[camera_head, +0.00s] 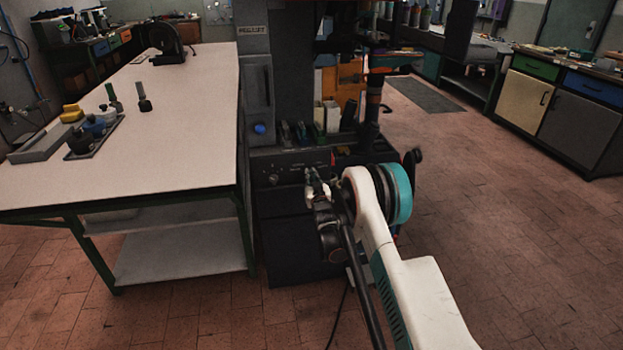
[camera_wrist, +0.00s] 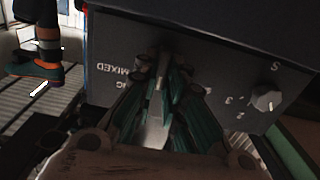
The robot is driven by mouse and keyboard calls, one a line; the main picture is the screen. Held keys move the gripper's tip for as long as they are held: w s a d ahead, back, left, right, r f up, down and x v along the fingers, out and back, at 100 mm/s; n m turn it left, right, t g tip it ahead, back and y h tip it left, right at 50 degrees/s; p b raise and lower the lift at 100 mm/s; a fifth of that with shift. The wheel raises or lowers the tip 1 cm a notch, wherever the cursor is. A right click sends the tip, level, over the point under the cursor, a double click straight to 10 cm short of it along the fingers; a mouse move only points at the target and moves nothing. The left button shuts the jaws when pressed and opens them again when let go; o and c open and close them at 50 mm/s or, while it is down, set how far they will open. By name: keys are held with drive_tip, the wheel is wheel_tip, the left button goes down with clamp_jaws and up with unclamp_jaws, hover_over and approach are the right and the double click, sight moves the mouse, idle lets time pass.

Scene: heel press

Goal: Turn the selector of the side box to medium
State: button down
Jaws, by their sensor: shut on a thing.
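The side box (camera_wrist: 215,50) is a dark panel with white lettering, upside down in the wrist view; "MIXED" can be read, but I cannot read "medium". It also shows in the head view (camera_head: 290,170), below the machine's bench. My gripper (camera_wrist: 162,58) is at the panel face with its fingers shut on a small selector, which the fingertips hide almost wholly. I cannot tell which way its pointer faces. A second, grey knob (camera_wrist: 266,98) with small marks around it sits apart, to the right in the wrist view. In the head view my gripper (camera_head: 317,182) is at the box front.
A white-topped workbench (camera_head: 190,125) stands left of the machine, holding a tray (camera_head: 40,146) and small tools. A dark lever with a round knob (camera_head: 416,155) sticks out right of the box. Tiled floor (camera_head: 480,230) on the right is free.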

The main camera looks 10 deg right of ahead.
drive_tip(key=shift+n, duration=1.7)
drive_tip(key=shift+a, duration=0.1)
drive_tip(key=c, duration=1.7)
unclamp_jaws()
drive_tip(key=shift+o, duration=0.2)
drive_tip(key=shift+s, duration=0.15)
drive_tip(key=s, duration=1.1)
drive_tip(key=shift+s, duration=0.4)
